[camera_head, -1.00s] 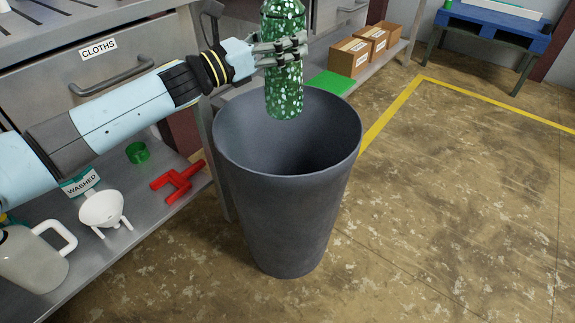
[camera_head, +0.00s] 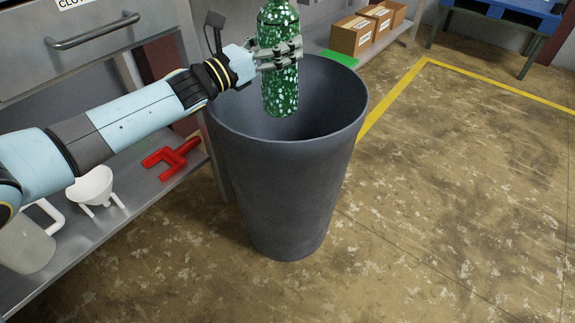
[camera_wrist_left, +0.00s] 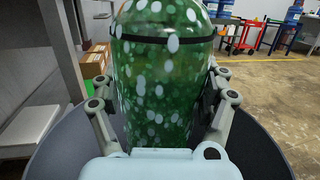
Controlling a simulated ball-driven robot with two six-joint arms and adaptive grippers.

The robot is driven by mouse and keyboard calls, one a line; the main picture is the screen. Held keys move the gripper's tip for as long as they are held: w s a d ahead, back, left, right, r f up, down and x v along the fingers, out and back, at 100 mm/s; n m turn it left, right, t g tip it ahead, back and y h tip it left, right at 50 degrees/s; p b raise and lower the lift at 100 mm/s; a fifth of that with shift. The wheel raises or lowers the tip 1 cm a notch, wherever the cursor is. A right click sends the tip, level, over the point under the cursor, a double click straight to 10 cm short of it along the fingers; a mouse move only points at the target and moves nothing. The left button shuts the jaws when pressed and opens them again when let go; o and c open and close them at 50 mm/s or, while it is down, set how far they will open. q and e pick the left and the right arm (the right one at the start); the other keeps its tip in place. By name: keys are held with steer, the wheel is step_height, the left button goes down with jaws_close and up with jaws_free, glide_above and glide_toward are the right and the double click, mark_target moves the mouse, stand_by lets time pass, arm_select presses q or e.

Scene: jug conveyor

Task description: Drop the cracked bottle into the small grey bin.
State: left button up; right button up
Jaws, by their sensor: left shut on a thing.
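My left gripper (camera_head: 283,53) is shut on a green bottle (camera_head: 281,95) with white speckles. The bottle is upright, and its lower end shows against the opening of the tall dark grey bin (camera_head: 290,190). I cannot tell whether its base is below the rim. In the left wrist view the bottle (camera_wrist_left: 155,90) fills the middle between the fingers, with a dark band near its top. The bin's wall (camera_wrist_left: 255,150) shows on both sides of it there. No crack can be told from the speckles. My right gripper is not in view.
A metal bench with a drawer (camera_head: 90,50) stands left of the bin. Its lower shelf holds a red object (camera_head: 172,157), a white funnel (camera_head: 92,186) and a pale jug (camera_head: 28,245). Cardboard boxes (camera_head: 352,38) sit behind. The floor to the right is open.

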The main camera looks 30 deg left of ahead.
arm_select(q)
steer(key=o, duration=1.5)
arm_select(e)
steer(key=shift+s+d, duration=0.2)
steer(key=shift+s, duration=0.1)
arm_select(q)
steer(key=shift+s, duration=0.2)
steer(key=v, duration=1.1)
steer(key=shift+s, duration=0.25)
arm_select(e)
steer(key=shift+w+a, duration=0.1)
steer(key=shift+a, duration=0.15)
arm_select(q)
steer(key=shift+a+f, duration=0.1)
steer(key=shift+a, duration=0.05)
